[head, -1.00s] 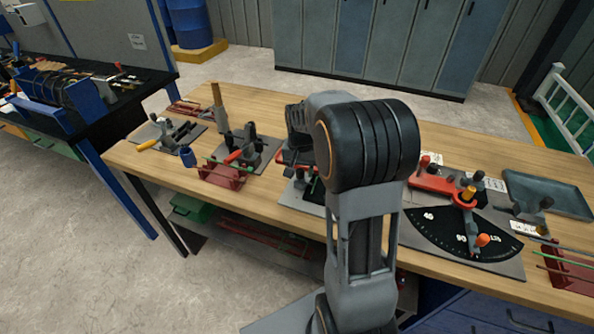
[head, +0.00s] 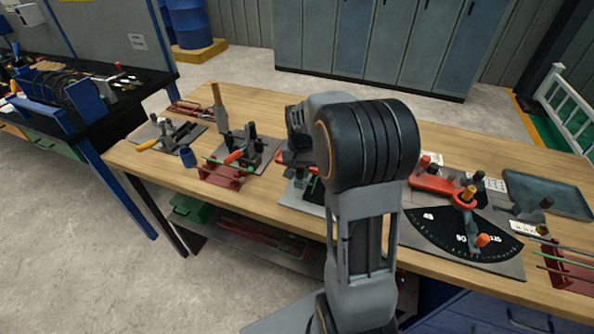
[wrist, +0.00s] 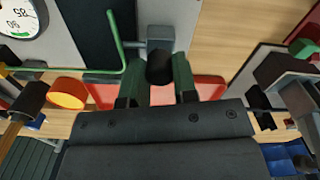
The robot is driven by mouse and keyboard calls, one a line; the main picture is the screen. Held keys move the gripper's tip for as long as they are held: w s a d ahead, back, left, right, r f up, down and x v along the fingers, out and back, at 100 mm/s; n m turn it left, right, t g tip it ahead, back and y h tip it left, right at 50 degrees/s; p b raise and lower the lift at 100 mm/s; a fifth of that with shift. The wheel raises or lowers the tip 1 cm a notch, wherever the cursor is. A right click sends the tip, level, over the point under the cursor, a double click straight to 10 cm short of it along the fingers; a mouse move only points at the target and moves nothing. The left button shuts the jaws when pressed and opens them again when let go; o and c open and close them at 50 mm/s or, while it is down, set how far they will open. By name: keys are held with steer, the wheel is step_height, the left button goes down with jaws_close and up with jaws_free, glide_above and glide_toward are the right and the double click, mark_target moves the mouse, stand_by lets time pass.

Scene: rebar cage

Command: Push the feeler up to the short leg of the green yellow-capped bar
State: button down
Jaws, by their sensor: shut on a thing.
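In the wrist view, my gripper (wrist: 157,88) is shut on the black knob (wrist: 160,68) of a grey block, which I take to be the feeler (wrist: 158,46). A bent green bar (wrist: 116,40) lies just left of the block. One leg runs up the picture, and the other runs left from the bend. The block's left end is very close to the upward leg; I cannot tell whether they touch. In the head view, my arm hides most of this station, and the fingertips are hidden.
A red plate (wrist: 210,87) lies under the gripper, with an orange round end (wrist: 67,93) to its left. A white dial (wrist: 20,17) is at upper left. In the head view, a black angle scale (head: 440,226) stands right of my arm. Another jig (head: 245,150) stands left.

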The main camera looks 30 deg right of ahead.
mark_target(302, 172)
steer(key=shift+s+d, duration=0.2)
steer(key=shift+s, duration=0.05)
steer(key=c, duration=0.9)
jaws_free()
steer(key=shift+r, duration=0.1)
step_height(302, 172, up, 14)
steer(key=shift+p, duration=0.3)
steer(key=shift+w+f, duration=0.1)
steer(key=shift+f, duration=0.1)
steer(key=s+a+f+n+t, duration=0.1)
steer(key=s+a+f+n, duration=0.1)
steer(key=s+a, duration=0.3)
steer(key=s+a+f+n+t, duration=0.2)
steer(key=s+a, duration=0.4)
steer(key=s, duration=0.4)
steer(key=f+n, duration=0.1)
steer(key=n, duration=0.1)
steer(key=shift+s+f+n+t+p, duration=0.2)
steer(key=shift+s+n+t+p, duration=0.1)
steer(key=shift+s+n, duration=0.1)
